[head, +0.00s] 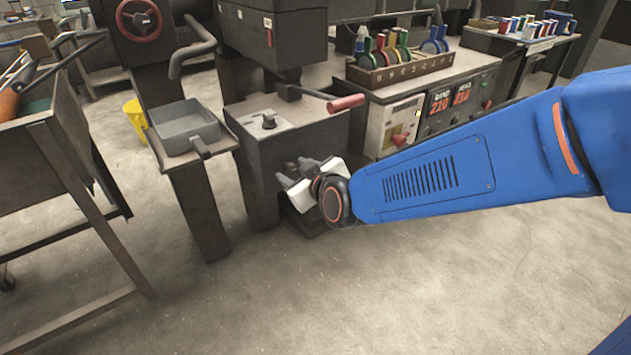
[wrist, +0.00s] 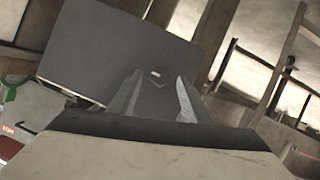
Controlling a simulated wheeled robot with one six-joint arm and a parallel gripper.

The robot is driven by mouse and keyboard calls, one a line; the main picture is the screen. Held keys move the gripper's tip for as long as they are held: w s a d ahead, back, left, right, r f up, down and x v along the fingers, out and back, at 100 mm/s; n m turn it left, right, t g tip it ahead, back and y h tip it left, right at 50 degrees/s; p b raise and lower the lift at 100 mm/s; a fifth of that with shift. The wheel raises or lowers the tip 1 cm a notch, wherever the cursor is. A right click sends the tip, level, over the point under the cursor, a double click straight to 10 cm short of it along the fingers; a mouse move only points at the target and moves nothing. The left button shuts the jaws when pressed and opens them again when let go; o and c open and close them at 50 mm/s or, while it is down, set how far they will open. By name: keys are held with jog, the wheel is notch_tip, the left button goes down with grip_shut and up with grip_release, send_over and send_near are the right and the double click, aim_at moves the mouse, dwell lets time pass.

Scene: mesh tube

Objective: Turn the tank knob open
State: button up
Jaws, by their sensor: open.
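A dark boxy tank (head: 318,132) stands at the centre of the head view. A small dark knob (head: 268,121) sits on a pale plate on its top; I cannot tell if this is the tank knob. My gripper (head: 293,172) is at the tank's front face, below its top edge, with two grey fingers pointing at it. In the wrist view my gripper (wrist: 158,92) is open, with a flat grey face (wrist: 105,45) beyond the fingers and nothing seen gripped. Any knob on the front face is hidden or too small to make out.
A red-handled lever (head: 346,103) sticks out over the tank's right side. A grey tray (head: 186,130) stands to the left. A control panel with red digits (head: 452,97) is at the right. A yellow bucket (head: 135,113) is on the floor. The front floor is clear.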

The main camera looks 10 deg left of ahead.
jog(key=v, duration=1.6)
jog(key=s+d+f+m+g+h, duration=0.1)
jog(key=d+f+m+g+h, duration=0.2)
jog(key=d, duration=1.2)
jog(key=s+d+f+m+h, duration=0.1)
jog(key=d+m+h, duration=0.3)
jog(key=d, duration=1.1)
jog(key=s+d+f+m+g+h, duration=0.1)
jog(key=s+d+m+g+h, duration=0.1)
jog(key=s+d+m, duration=0.3)
jog(key=s+d, duration=0.2)
jog(key=d, duration=0.2)
jog(key=shift+f, duration=0.4)
